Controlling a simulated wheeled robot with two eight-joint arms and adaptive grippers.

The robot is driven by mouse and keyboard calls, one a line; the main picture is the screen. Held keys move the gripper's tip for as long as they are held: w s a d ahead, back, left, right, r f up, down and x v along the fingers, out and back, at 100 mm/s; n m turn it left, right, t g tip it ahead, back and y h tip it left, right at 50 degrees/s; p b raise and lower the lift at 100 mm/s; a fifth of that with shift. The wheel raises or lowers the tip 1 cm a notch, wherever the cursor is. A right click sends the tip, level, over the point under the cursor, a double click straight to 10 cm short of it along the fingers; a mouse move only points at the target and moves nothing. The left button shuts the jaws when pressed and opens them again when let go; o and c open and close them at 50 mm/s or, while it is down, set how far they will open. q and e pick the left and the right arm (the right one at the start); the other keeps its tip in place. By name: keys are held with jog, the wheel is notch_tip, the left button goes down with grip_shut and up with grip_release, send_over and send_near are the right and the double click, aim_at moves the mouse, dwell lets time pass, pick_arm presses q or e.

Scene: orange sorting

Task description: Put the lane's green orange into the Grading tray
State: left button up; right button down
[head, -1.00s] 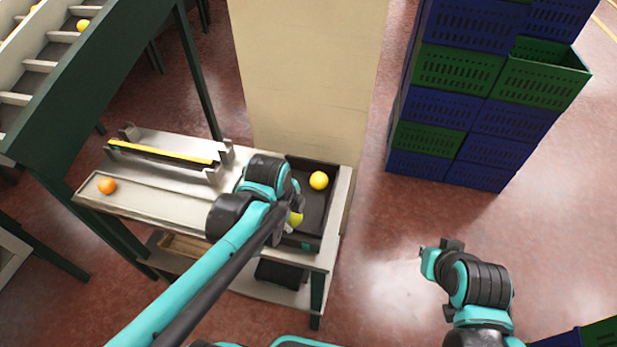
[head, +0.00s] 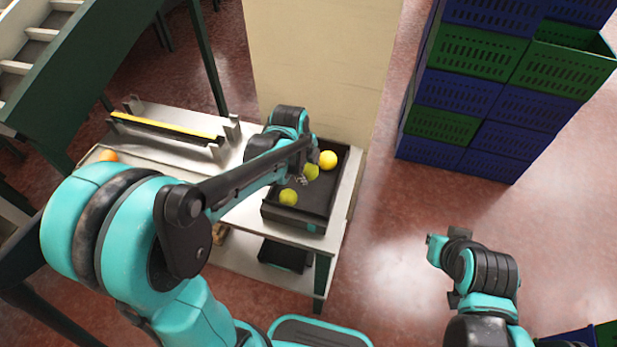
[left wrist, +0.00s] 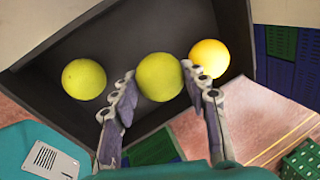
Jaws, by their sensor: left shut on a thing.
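My left gripper (head: 305,178) is over the dark Grading tray (head: 342,178), shut on a green orange (head: 311,172). In the left wrist view this orange (left wrist: 160,77) sits between the two fingertips, with the tray floor behind it; I cannot tell if it touches the floor. A second green orange (head: 288,197) lies in the tray's front part, and it shows on the left in the wrist view (left wrist: 84,79). A yellow orange (head: 328,159) lies near the tray's back right. My right gripper (head: 448,240) is above the floor at right; its fingers are unclear.
The lane (head: 145,160) on the metal table holds an orange-coloured fruit (head: 107,155), partly behind my left arm. A yellow-topped rail (head: 165,125) runs along the table's back. A beige pillar (head: 315,70) stands behind the tray. Blue and green crates (head: 470,95) are stacked at right.

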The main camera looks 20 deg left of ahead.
aim_at(309, 177)
pick_arm(q)
notch_tip(309, 177, down, 3)
jog(key=shift+f+b, duration=0.15)
jog(key=shift+b, duration=0.45)
jog(key=o, duration=0.8)
jog(key=shift+f, duration=0.1)
jog(key=shift+c, duration=0.2)
jog(key=o, duration=0.4)
